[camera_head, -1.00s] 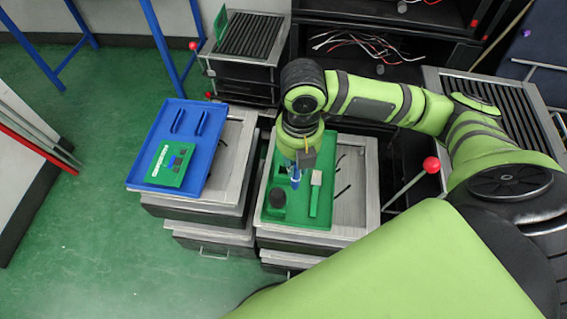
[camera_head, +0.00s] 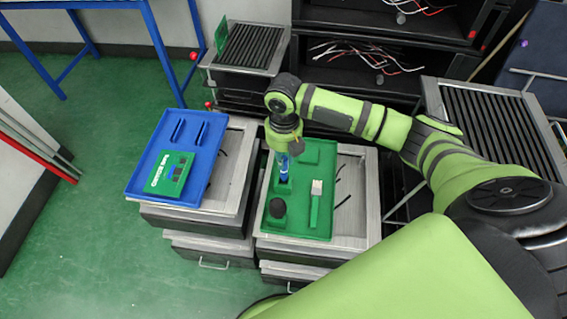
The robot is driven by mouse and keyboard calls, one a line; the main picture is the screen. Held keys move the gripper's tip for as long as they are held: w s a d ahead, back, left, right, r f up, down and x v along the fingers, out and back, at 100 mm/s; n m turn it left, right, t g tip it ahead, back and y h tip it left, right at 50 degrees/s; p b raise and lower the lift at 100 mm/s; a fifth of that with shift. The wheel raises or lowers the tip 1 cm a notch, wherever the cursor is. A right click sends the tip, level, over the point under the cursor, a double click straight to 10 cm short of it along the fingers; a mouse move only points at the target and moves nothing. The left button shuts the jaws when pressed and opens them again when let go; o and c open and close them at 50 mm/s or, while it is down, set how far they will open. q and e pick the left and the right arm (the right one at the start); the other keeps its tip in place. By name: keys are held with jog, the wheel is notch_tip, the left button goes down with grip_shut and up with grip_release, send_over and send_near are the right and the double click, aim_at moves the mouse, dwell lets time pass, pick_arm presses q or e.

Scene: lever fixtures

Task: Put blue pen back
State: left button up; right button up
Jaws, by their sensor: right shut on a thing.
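The blue pen (camera_head: 284,168) is upright, held point-down under my right gripper (camera_head: 285,153) in the head view. The gripper is shut on its upper part. The pen is over the left part of the green tray (camera_head: 318,152), and its lower end is at a small green square holder (camera_head: 283,186) there. I cannot tell whether the tip is inside the holder or just above or in front of it. My left gripper is not in view.
A black round object (camera_head: 277,208) and a green-handled brush (camera_head: 316,203) are in the green tray. A blue tray (camera_head: 136,185) with a green box (camera_head: 171,173) is on the left cabinet. A black shelf with loose wires (camera_head: 358,52) stands behind.

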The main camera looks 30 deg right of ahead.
aim_at(284, 170)
jog(key=shift+w+f, duration=0.2)
notch_tip(284, 170, down, 3)
jog(key=shift+f+p, duration=0.1)
jog(key=shift+p, duration=0.2)
jog(key=shift+d+f, duration=0.1)
jog(key=shift+f, duration=0.3)
jog(key=shift+f, duration=0.1)
jog(key=shift+f, duration=0.1)
jog(key=o, duration=0.8)
jog(key=shift+o, duration=0.2)
